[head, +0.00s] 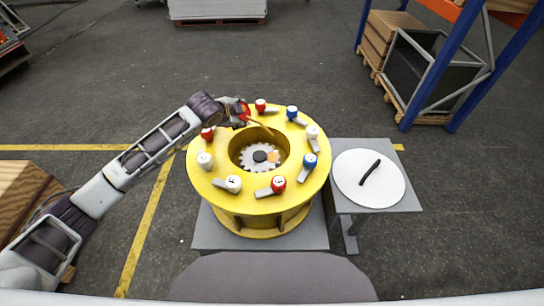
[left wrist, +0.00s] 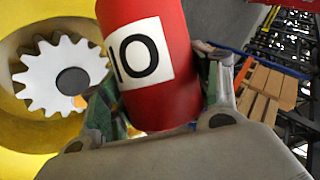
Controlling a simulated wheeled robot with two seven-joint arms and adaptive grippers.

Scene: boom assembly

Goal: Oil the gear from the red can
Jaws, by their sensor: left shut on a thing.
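My left gripper (head: 240,113) is shut on a red can (head: 245,109) above the far left rim of the yellow round housing (head: 215,172). The can's thin spout points right and down, over the housing's opening. In the left wrist view the red can (left wrist: 175,85) sits between the fingers, with a white label and black marks like "10". The gear (head: 257,164) lies inside the opening, white-grey and toothed, with a dark hub and an orange patch at its right. It also shows in the left wrist view (left wrist: 38,72), left of the can. My right gripper is not in view.
Several red, white and blue cans stand around the housing's rim, such as a red one (head: 278,184) and a blue one (head: 309,160). A white round lid (head: 348,183) with a black handle lies on a grey side table (head: 402,203) at the right.

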